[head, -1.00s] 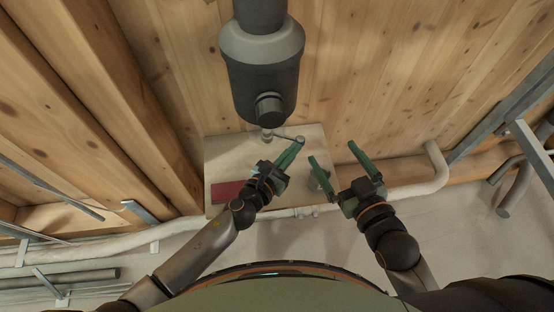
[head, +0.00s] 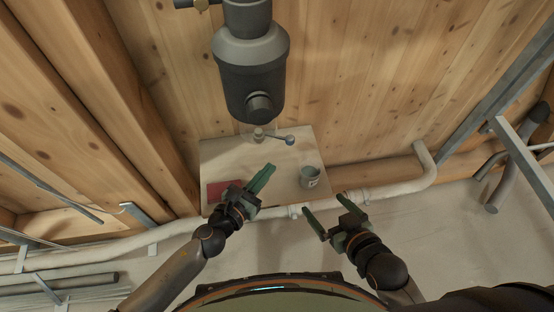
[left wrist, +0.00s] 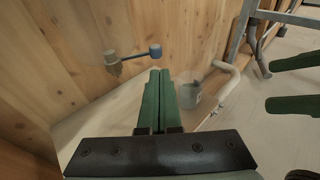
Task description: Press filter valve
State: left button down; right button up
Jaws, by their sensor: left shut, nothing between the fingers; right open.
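A small valve (head: 258,135) with a lever ending in a blue-grey knob (head: 290,140) is at the back of a pale board, below the dark grey cylinder. It also shows in the left wrist view (left wrist: 112,60), up and left of my fingers, with its blue knob (left wrist: 155,50) just above the tips. My left gripper (head: 270,168) is shut and empty. In the head view it is below the lever, with a gap between. My right gripper (head: 323,207) is open and empty, at the lower right, in front of the board.
The dark grey cylinder (head: 250,72) hangs above the pale board (head: 235,155). A grey-green mug (head: 310,178) stands on the board's right side and a red flat item (head: 220,191) lies at its left. A white pipe (head: 390,190) runs along the front.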

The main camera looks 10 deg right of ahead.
pick_arm(q)
jog(key=v, duration=0.5)
jog(key=shift+s+d, duration=0.1)
jog(key=shift+d, duration=0.05)
dwell(0.3)
